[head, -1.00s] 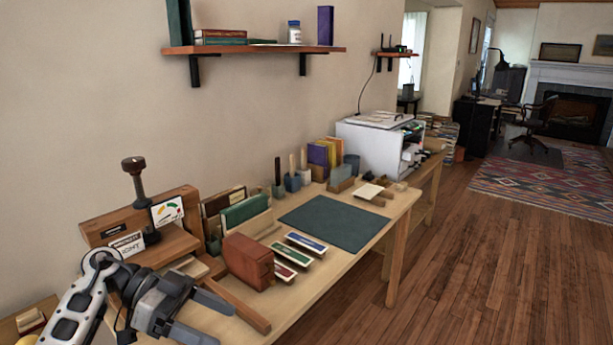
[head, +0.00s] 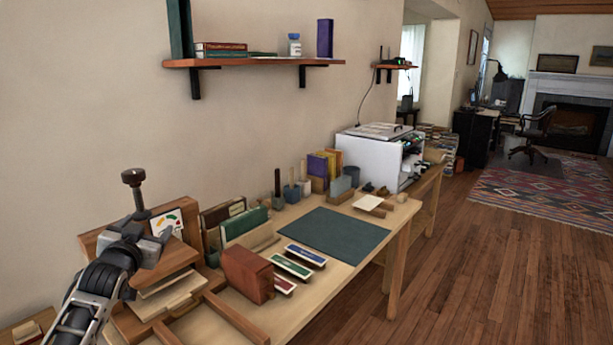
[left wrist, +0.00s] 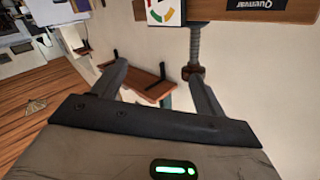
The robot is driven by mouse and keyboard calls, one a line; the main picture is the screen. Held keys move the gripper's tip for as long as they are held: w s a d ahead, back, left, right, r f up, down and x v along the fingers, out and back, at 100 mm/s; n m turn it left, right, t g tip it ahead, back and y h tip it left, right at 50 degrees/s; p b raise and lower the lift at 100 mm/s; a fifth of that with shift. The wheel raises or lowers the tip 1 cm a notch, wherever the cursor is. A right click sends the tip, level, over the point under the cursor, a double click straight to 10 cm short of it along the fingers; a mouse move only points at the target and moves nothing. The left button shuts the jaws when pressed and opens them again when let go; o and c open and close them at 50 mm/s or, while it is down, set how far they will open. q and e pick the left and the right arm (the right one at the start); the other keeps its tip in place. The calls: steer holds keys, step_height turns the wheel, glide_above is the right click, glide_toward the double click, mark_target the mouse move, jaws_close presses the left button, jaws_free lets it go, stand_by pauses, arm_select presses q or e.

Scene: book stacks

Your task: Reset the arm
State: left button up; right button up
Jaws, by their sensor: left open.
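My left gripper (head: 148,246) is at the left, in front of the upper part of the wooden book press (head: 177,262) and its dark screw knob (head: 133,177). It hides part of the press. In the left wrist view its two fingers (left wrist: 157,68) are spread apart with nothing between them. The colour gauge card (left wrist: 165,11) and the press screw (left wrist: 195,45) show beyond the fingers there, with the picture turned over. I cannot tell whether the gripper touches the press. My right gripper is in neither view.
The workbench (head: 330,279) holds a red-brown block (head: 247,274), labelled strips (head: 291,266), a dark green mat (head: 334,231), upright books (head: 238,222) and a white printer (head: 370,158). A wall shelf (head: 255,62) hangs above.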

arm_select(q)
steer(key=s+d+f+g+h, duration=0.1)
steer(key=s+d+f, duration=0.2)
steer(key=s+f, duration=0.2)
steer(key=s+d+f+g+h, duration=0.1)
steer(key=s+d+f, duration=0.3)
steer(key=f, duration=0.5)
steer(key=s+d+f+m+g+h, duration=0.1)
steer(key=s+d+f, duration=0.3)
steer(key=s+f, duration=0.3)
steer(key=shift+s+d+f+g, duration=0.1)
steer(key=shift+s+d+g, duration=0.1)
steer(key=shift+s+g, duration=0.1)
steer(key=s+d+f+g, duration=0.1)
steer(key=s+d+f, duration=0.1)
steer(key=s, duration=0.5)
steer(key=s+d+f+g+h, duration=0.1)
steer(key=s+d+f, duration=0.2)
steer(key=s, duration=0.4)
steer(key=s+d+f+g+h, duration=0.1)
steer(key=s+d+f, duration=0.1)
steer(key=s, duration=0.6)
steer(key=shift+d+f+n, duration=0.2)
steer(key=shift+d+n, duration=0.2)
steer(key=shift+d, duration=0.2)
